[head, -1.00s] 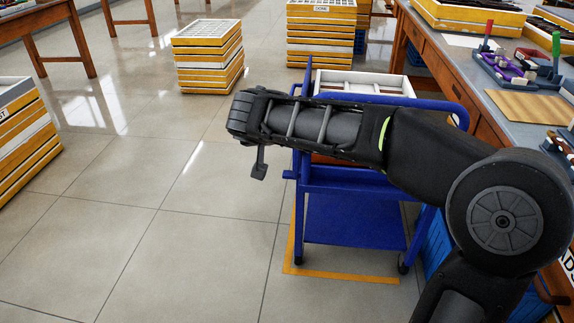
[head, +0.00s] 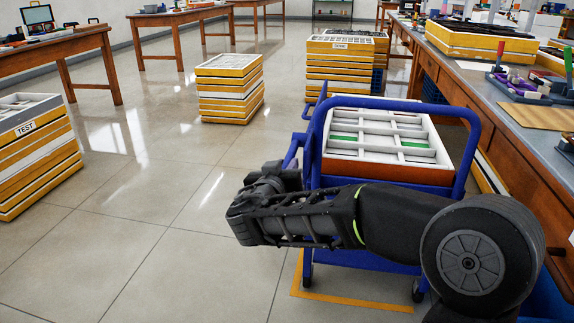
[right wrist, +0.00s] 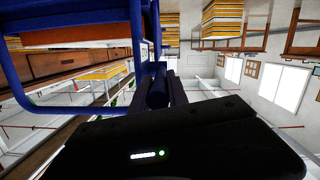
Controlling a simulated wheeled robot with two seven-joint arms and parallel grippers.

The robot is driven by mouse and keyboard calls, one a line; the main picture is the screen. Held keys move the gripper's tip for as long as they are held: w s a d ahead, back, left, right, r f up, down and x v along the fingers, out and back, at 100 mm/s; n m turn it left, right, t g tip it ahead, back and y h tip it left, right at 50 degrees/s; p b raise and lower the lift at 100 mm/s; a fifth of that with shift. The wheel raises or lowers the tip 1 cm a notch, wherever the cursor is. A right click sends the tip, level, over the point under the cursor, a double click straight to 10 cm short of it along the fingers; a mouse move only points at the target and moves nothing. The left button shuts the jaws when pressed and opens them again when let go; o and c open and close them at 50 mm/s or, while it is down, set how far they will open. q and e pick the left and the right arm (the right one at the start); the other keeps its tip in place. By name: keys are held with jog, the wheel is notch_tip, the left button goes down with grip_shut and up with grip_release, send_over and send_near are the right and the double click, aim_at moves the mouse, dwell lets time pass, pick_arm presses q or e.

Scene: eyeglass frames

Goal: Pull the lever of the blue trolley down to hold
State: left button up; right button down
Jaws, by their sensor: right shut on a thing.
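The blue trolley (head: 474,125) stands right of centre in the head view, with a tray of white compartments (head: 388,132) on top. Its blue lever (head: 292,152) sticks out at its left side. My right gripper (head: 287,168) is at this lever, largely hidden by my own wrist in the head view. In the right wrist view my right gripper (right wrist: 158,84) is shut on the lever (right wrist: 157,92), with a dark finger on each side of the blue bar. The trolley's blue frame (right wrist: 137,35) rises beside it. My left gripper is not in view.
A wooden workbench (head: 500,140) runs along the right, close to the trolley. Stacks of yellow-and-white trays stand at the left (head: 38,160) and behind (head: 229,90). Yellow floor tape (head: 350,302) marks the trolley's spot. The floor left of the trolley is clear.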

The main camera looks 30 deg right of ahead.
jog(key=shift+f, duration=0.1)
jog(key=c, duration=1.3)
grip_release()
jog(key=p+v, duration=0.1)
jog(key=v, duration=0.7)
